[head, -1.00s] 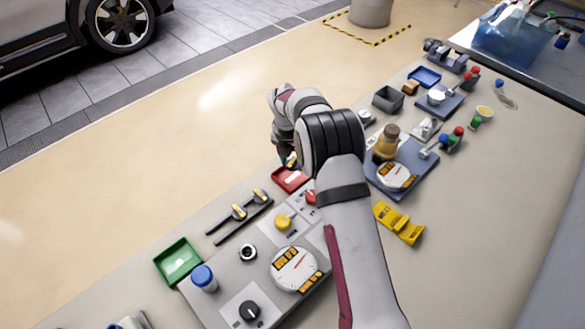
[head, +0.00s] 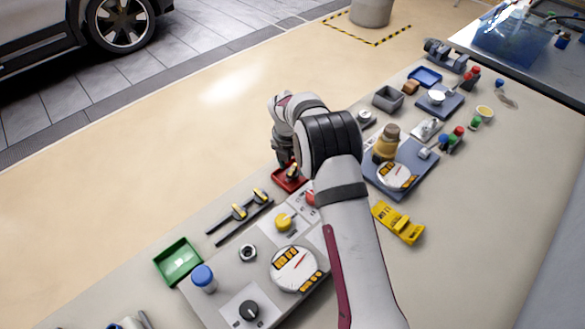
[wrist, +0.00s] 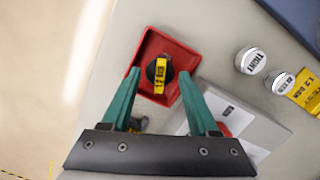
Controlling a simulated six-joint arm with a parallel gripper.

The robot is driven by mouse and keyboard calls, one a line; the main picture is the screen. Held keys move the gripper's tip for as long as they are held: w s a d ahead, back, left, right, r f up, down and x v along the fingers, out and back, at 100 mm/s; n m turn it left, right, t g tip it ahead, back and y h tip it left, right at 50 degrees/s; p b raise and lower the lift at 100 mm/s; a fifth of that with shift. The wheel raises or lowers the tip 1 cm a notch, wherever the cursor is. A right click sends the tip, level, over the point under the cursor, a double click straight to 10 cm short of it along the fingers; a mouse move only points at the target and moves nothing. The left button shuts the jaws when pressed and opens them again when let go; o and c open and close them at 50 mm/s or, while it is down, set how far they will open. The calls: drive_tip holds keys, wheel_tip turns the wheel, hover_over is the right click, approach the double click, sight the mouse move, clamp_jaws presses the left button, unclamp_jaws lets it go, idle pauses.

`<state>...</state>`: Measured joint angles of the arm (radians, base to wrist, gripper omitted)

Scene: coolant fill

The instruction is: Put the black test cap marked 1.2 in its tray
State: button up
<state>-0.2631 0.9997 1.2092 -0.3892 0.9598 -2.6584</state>
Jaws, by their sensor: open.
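The black test cap (wrist: 152,73) with a yellow label on top sits inside the red tray (wrist: 184,58) in the wrist view. The label's print is small and hard to read for certain. My gripper (wrist: 159,73) is open, with one green finger on each side of the cap and a visible gap to both sides. In the head view the red tray (head: 280,184) lies at the table's far edge, with the cap (head: 292,173) in it. My gripper (head: 287,160) is directly above, partly hidden by my arm.
A grey panel with a dial (head: 295,268) stands near the tray.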

sight(289, 173)
wheel_tip(289, 173, up, 10)
drive_tip(key=s, duration=0.1)
drive_tip(key=s+d+r+m, duration=0.3)
drive_tip(key=s+r+m, duration=0.2)
drive_tip(key=s+m, duration=0.2)
drive_tip(key=s+d+r+m, duration=0.3)
drive_tip(key=s+r+m, duration=0.2)
drive_tip(key=s+m, duration=0.25)
drive_tip(key=s+d+f+m+g+y, duration=0.1)
drive_tip(key=s+d+m+y, duration=0.1)
drive_tip(key=s+m, duration=2)
drive_tip(key=shift+s+d+f+m+g+y, duration=0.2)
drive_tip(key=shift+s+m+g+y, duration=0.15)
drive_tip(key=shift+s, duration=0.7)
